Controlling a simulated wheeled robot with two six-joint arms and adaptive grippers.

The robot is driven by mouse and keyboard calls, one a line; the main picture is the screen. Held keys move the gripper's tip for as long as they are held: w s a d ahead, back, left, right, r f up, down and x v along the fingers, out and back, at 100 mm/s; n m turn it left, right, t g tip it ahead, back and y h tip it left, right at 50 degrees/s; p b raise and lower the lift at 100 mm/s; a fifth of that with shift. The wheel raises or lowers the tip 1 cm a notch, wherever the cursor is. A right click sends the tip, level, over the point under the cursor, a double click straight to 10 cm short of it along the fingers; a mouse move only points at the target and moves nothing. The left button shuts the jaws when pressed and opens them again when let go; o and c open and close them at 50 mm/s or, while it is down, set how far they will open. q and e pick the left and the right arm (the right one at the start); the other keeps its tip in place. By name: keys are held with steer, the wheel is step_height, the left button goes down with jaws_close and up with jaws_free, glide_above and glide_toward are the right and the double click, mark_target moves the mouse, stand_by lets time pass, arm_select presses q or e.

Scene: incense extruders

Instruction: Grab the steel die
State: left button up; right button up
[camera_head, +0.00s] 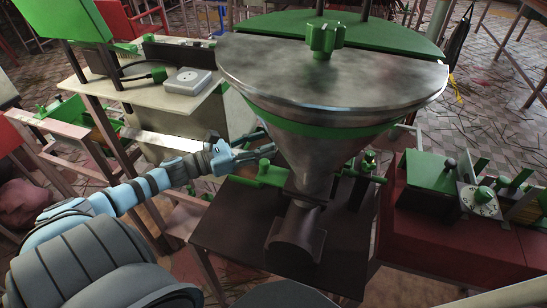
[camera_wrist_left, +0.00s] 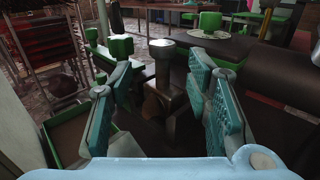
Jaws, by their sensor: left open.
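In the left wrist view, a short round piece with a bright steel top (camera_wrist_left: 162,48), which looks like the steel die, stands upright on a dark mount. It lies ahead of my left gripper (camera_wrist_left: 161,92), between the two lines of the fingers. The teal-padded fingers are spread wide and nothing is held between them. In the head view my left gripper (camera_head: 268,142) reaches in from the left, close beside the steel hopper cone (camera_head: 310,165). I cannot make out the die in that view. My right gripper is not in view.
The big steel hopper (camera_head: 335,85) stands over a dark table (camera_head: 222,225). A green-handled fitting (camera_head: 265,174) sits just below my left gripper. A red bench (camera_head: 430,230) with green devices is at the right. A pale table with a white box (camera_head: 188,81) is at the left.

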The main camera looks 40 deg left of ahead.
arm_select(q)
steer(key=b+x, duration=0.1)
steer(key=x, duration=0.3)
steer(key=shift+s+d+f, duration=0.1)
jaws_close()
